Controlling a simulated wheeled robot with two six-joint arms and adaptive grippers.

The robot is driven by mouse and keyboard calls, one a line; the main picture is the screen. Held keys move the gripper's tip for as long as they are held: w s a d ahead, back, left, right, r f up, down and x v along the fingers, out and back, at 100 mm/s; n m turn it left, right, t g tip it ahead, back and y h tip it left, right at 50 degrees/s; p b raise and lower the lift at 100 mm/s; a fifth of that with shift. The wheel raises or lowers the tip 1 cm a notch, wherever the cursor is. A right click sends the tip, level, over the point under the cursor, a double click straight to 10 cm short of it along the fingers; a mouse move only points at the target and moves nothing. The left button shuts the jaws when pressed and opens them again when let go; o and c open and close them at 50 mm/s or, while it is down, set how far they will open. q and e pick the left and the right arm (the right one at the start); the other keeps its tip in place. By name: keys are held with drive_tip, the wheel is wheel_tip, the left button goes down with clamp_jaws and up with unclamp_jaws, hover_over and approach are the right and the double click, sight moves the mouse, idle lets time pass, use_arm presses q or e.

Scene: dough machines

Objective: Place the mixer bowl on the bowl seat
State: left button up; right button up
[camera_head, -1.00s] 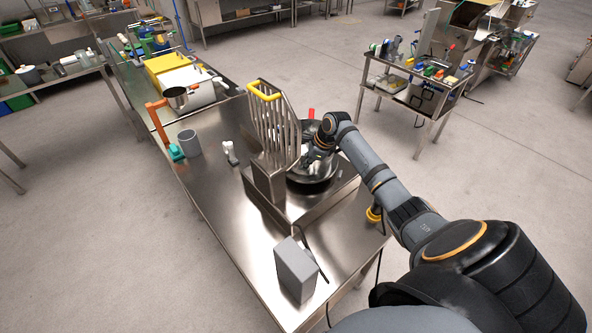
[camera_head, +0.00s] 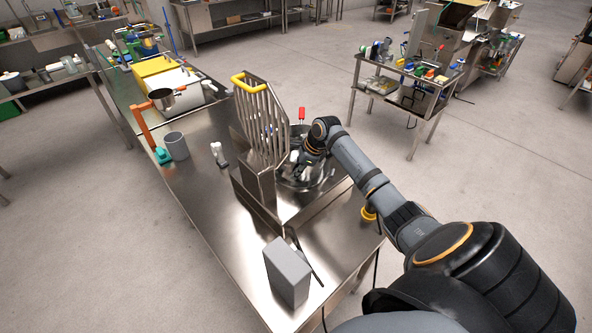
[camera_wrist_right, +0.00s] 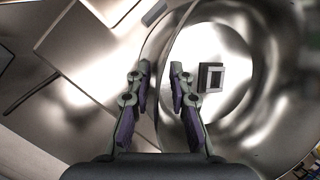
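The metal mixer bowl (camera_head: 322,178) is at the mixer on the steel table, behind the mixer's barred guard (camera_head: 262,125). My right gripper (camera_head: 300,168) reaches over the bowl from the right. In the right wrist view the fingers (camera_wrist_right: 160,80) stand apart, with a gap between them. The curved rim of the bowl (camera_wrist_right: 240,120) runs through or just under that gap; I see no finger pressed against it. A small square fitting (camera_wrist_right: 210,77) shows within the round shiny area. The bowl seat is hidden, so I cannot tell how the bowl rests. My left gripper is out of view.
A grey box (camera_head: 287,272) stands at the table's near end. A grey cup (camera_head: 176,146), an orange-handled tool (camera_head: 149,128) and a small white object (camera_head: 219,154) stand left of the mixer.

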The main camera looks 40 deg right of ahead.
drive_tip(key=b+v, duration=0.3)
drive_tip(key=v, duration=0.9)
drive_tip(key=shift+d+r, duration=0.1)
idle(0.4)
